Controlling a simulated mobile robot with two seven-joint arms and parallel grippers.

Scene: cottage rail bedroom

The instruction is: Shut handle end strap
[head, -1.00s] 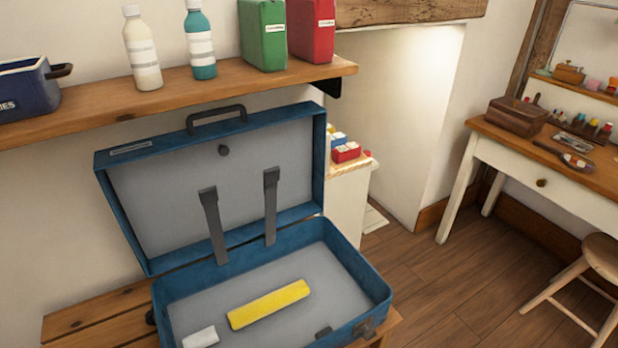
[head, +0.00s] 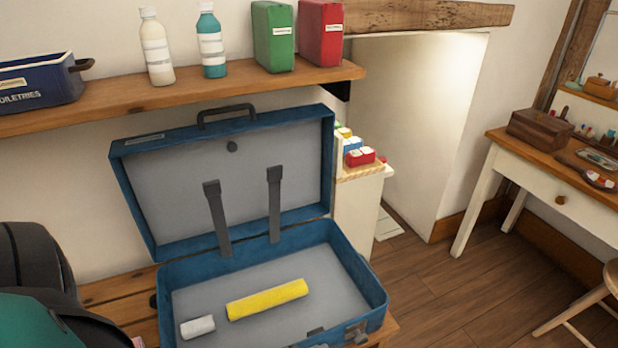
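A blue suitcase (head: 262,243) stands open on a wooden bench, its lid (head: 160,195) tilted up and back. The lid has a dark handle (head: 226,112) on its top edge. Two dark grey straps, a left one (head: 217,218) and a right one (head: 274,205), stand up against the lid from the hinge side. Inside the base lie a yellow roll (head: 267,300) and a small white item (head: 197,327). A metal latch (head: 356,331) sits at the front right rim. Neither of my grippers is in view.
A shelf (head: 180,93) above the lid holds bottles, green and red boxes and a navy toiletries bin (head: 38,84). A dark, teal-fronted object (head: 40,290), possibly a bag, stands at lower left. Floor is clear at right, before a white desk (head: 545,195) and stool (head: 590,305).

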